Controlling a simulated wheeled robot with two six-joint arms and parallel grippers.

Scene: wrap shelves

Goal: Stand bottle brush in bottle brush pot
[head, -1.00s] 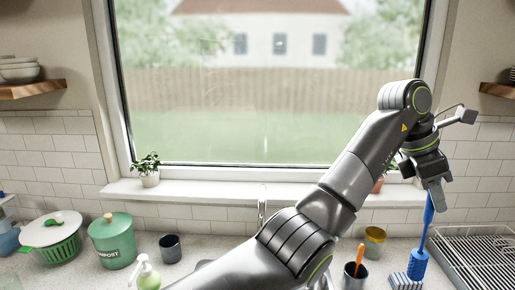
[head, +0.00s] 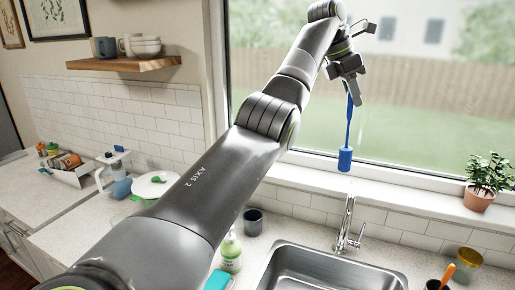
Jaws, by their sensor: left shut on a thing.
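The bottle brush (head: 346,158) is blue, with a thin handle and a thick cylindrical head. It hangs head down in front of the window, above the sill and counter. My left gripper (head: 353,93) is shut on the top of its handle. A dark grey, cup-like pot (head: 252,222) stands upright on the counter behind the sink's left side, below and left of the brush. A yellowish pot (head: 468,261) and a dark pot (head: 434,286) holding an orange-handled tool stand at the right. No label shows which is the brush pot. My right gripper is not in view.
The sink (head: 325,272) and its tall faucet (head: 346,225) lie below the brush. A soap bottle (head: 231,252) stands near the grey pot. A potted plant (head: 478,200) sits on the sill. My left arm crosses over the left counter.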

